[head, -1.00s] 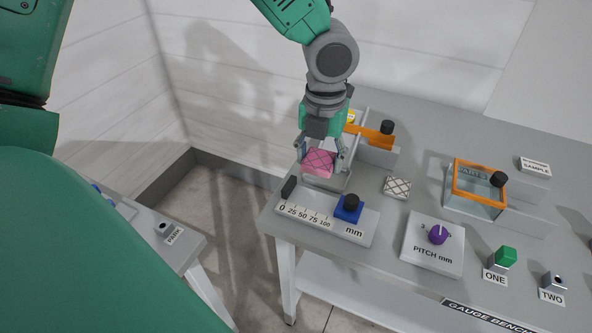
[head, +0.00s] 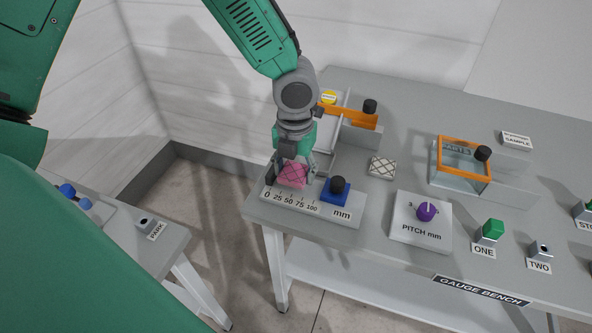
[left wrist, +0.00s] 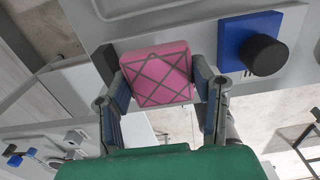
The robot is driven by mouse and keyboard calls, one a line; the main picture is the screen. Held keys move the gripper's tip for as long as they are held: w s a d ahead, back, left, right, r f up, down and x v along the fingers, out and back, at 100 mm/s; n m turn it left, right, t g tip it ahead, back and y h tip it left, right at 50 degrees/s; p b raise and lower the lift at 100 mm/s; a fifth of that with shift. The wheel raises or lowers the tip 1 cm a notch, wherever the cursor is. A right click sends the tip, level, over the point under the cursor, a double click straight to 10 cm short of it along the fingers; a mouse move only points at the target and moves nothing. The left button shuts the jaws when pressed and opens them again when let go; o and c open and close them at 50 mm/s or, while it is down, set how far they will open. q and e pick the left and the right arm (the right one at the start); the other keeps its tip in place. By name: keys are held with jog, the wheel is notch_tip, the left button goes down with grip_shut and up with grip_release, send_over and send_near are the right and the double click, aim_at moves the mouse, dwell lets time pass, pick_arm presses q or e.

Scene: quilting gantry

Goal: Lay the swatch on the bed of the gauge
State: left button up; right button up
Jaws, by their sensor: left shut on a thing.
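The swatch (head: 291,176) is a pink quilted pad with dark diagonal lines. My left gripper (head: 292,178) is shut on it by two opposite sides; the swatch also shows between the fingers in the left wrist view (left wrist: 158,75). The gauge (head: 314,207) is a grey block with a scale marked 0 to 100 mm and a blue slider (head: 336,191) with a black knob. The swatch is at the gauge bed, left of the slider and apart from it. I cannot tell whether it touches the bed. My right gripper is not in view.
A white quilted pad (head: 382,166) lies right of the gauge. The pitch dial box (head: 421,222) and an orange-framed clear box (head: 464,164) stand farther right. An orange-fronted holder (head: 350,117) stands behind the gripper. A separate table (head: 150,250) is at left, across a floor gap.

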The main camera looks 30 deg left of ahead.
aim_at(295, 171)
pick_arm(q)
jog(key=shift+s+a+f, duration=0.1)
jog(key=shift+a, duration=0.15)
jog(key=shift+f, duration=0.15)
jog(key=shift+d+f, duration=0.3)
jog(key=shift+d, duration=0.15)
jog(key=o, duration=0.8)
jog(key=shift+a, duration=0.1)
jog(key=shift+a, duration=0.1)
jog(key=shift+r, duration=0.35)
notch_tip(295, 171, up, 12)
jog(key=shift+r+p, duration=0.25)
jog(key=shift+p, duration=0.75)
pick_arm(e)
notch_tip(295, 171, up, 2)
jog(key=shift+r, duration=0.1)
